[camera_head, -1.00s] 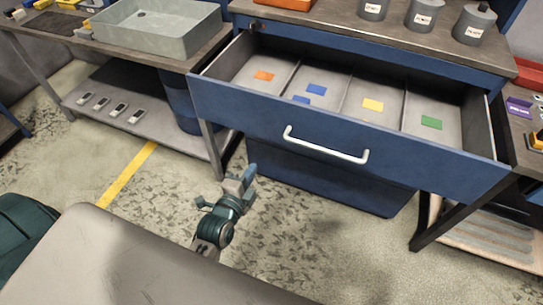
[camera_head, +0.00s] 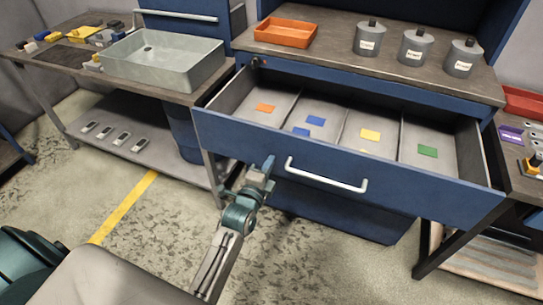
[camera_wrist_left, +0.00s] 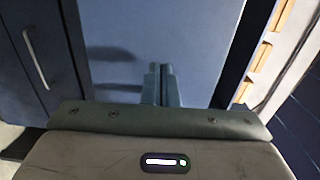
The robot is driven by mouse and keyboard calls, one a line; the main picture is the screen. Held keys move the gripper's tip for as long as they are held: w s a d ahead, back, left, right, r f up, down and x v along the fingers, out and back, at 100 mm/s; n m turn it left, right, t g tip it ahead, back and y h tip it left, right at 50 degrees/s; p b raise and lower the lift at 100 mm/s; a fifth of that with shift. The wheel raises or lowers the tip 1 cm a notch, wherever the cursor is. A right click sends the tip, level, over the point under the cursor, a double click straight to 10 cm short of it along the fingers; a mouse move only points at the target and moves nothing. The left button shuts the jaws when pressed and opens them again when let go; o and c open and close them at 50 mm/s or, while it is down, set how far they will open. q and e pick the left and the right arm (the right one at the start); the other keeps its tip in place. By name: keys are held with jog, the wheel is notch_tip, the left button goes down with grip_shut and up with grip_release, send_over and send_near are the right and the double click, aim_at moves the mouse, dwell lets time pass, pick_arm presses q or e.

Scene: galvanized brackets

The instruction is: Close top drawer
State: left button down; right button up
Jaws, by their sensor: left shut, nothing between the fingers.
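The top drawer (camera_head: 400,185) is blue and stands pulled far out of the workbench. Its grey inside has dividers and coloured labels. A white bar handle (camera_head: 325,176) runs across its front. My left gripper (camera_head: 266,166) is shut and empty, close in front of the drawer face to the left of the handle. In the left wrist view the shut fingers (camera_wrist_left: 161,72) point toward a blue panel, and I cannot tell if they touch it. My right gripper is not in view.
The bench top above holds an orange tray (camera_head: 286,32) and several grey canisters (camera_head: 416,46). A grey bin (camera_head: 163,60) stands on the left table. A lower blue unit (camera_head: 340,215) sits under the drawer. The floor in front is clear.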

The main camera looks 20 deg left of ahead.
pick_arm(q)
jog(key=shift+w, duration=1)
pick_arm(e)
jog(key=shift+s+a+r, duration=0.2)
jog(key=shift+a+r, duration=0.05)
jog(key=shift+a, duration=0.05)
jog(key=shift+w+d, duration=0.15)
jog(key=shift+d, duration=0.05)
